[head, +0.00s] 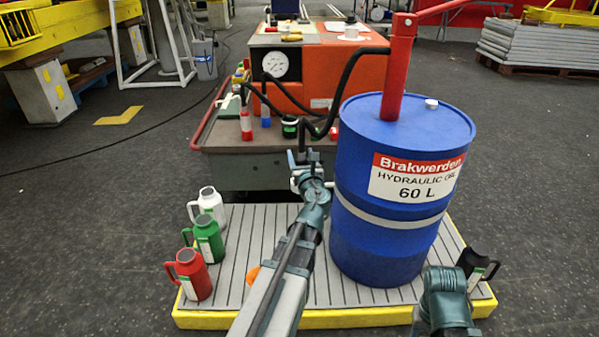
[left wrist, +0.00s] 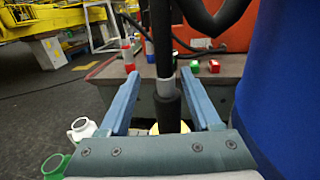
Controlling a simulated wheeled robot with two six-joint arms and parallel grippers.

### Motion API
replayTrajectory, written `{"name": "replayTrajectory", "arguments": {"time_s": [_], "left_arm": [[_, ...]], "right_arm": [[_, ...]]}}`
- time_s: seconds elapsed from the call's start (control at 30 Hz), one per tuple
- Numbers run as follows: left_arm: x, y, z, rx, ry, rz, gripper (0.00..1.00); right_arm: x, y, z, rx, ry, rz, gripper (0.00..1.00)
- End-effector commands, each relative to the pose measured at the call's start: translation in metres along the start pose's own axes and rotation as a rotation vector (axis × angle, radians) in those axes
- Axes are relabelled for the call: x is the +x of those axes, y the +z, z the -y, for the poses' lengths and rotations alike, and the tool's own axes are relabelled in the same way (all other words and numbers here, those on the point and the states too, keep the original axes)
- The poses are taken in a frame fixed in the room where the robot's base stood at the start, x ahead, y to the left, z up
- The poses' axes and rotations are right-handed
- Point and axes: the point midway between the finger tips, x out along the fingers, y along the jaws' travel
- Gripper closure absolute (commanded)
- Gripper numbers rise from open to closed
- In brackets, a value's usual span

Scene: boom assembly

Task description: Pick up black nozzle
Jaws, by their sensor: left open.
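The black nozzle (left wrist: 167,100) hangs upright at the end of a black hose, with a grey band around it. In the left wrist view it is between the two fingers of my left gripper (left wrist: 166,95), with space on both sides of it. In the head view the nozzle (head: 302,138) is at the hose's lower end, just left of the blue drum, with its lower part hidden by my gripper. My left gripper (head: 306,165) is open. Only a part of my right arm shows at the lower right, and its fingers are not seen.
The blue oil drum (head: 350,215) stands close right of the nozzle, with a red pump (head: 397,75) on top. White, green and red jugs (head: 196,272) stand at left on the slatted pallet (head: 250,240). A black jug (head: 474,262) is at right. Behind is a cart (head: 240,165).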

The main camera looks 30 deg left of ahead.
Motion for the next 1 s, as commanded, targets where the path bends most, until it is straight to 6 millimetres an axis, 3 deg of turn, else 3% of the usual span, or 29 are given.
{"name": "replayTrajectory", "arguments": {"time_s": [0.17, 0.5, 0.73, 0.77, 1.0], "left_arm": [[0.005, -0.001, 0.001, 0.0, 0.001, 0.0, 0.35], [0.041, -0.003, 0.005, 0.0, 0.001, 0.0, 0.35], [0.041, -0.003, 0.005, 0.0, 0.0, 0.0, 0.35], [0.041, -0.003, 0.005, 0.0, 0.0, 0.0, 0.37], [0.041, -0.003, 0.005, 0.0, 0.001, 0.0, 0.8]], "right_arm": [[0.001, 0.0, 0.0, 0.0, 0.0, 0.0, 0.5], [0.003, 0.0, 0.0, 0.0, 0.0, 0.0, 0.5], [0.003, 0.0, 0.0, 0.0, 0.0, 0.0, 0.5], [0.003, 0.0, 0.0, 0.0, 0.0, 0.0, 0.5], [0.003, 0.0, 0.0, 0.0, 0.0, 0.0, 0.5]]}}
